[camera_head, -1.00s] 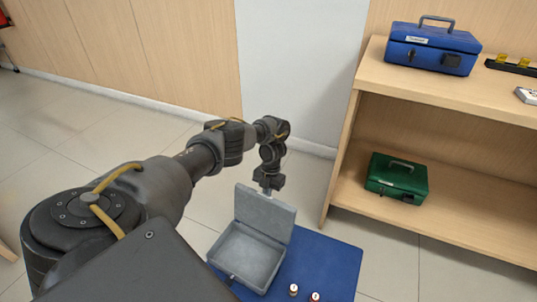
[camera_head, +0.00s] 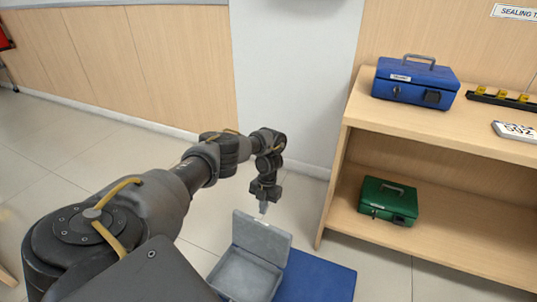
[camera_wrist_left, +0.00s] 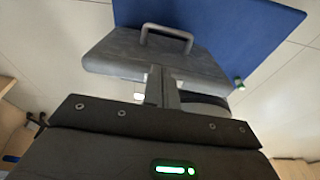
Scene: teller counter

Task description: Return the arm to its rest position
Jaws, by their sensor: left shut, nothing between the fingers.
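My left gripper (camera_head: 263,207) points down just above and behind the raised lid of a grey cash box (camera_head: 243,276). Its fingers are shut with nothing between them. In the left wrist view the closed fingers (camera_wrist_left: 162,87) show in front of the grey lid, which has a handle. I cannot tell whether they touch it. The box stands open, empty as far as I see, on a blue mat (camera_head: 320,276). My left arm reaches out from the lower left. My right gripper is not in view.
A wooden shelf unit (camera_head: 440,127) stands at right. A blue cash box (camera_head: 416,82) sits on top, beside a black rack (camera_head: 500,98) and a number sign (camera_head: 515,131). A green cash box (camera_head: 388,201) is on the lower shelf. The floor at left is clear.

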